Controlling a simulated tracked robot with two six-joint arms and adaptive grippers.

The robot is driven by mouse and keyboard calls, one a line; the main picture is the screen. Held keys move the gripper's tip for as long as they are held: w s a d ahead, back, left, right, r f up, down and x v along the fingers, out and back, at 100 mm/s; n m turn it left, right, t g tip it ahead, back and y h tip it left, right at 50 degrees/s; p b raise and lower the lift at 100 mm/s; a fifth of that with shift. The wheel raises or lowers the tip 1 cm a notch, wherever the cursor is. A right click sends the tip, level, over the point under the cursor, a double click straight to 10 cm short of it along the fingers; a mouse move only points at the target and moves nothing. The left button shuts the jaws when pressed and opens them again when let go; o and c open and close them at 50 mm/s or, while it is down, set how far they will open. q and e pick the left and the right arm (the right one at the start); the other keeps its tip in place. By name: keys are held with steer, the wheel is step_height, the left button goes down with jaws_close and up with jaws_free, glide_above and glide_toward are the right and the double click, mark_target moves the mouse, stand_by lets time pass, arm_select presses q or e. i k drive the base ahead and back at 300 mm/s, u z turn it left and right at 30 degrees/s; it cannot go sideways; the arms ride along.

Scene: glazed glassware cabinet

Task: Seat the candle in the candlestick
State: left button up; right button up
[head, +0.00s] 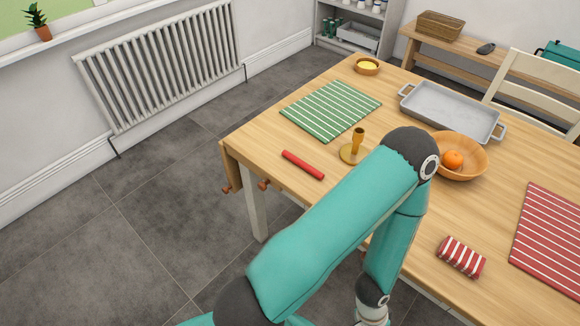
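The candle (303,165) is a red stick lying on its side on the wooden table, near the edge by the radiator side. The candlestick (357,140) is brass, with a round base and an upright stem. It stands on the table to the right of the candle, apart from it. Part of its base edge is close to my teal arm in the picture. The arm comes in from the lower left, bends over the table and drops to the bottom edge. Its wrist is cut off there, so no gripper shows. My other arm's gripper is also out of view.
A green striped mat (331,110) lies behind the candle. A grey tray (450,110), a wooden bowl (470,170) with an orange (453,160), and a small yellow-filled bowl (367,66) stand farther back. A folded red striped cloth (461,257) and red striped mat (550,240) lie right.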

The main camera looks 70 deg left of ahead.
mark_target(352, 154)
steer(key=u, duration=0.35)
steer(key=k, duration=0.2)
steer(key=u, duration=1)
steer(key=i, duration=0.4)
steer(key=u, duration=0.55)
steer(key=k, duration=0.85)
steer(key=u, duration=0.2)
steer(key=i, duration=0.85)
steer(key=z, duration=0.05)
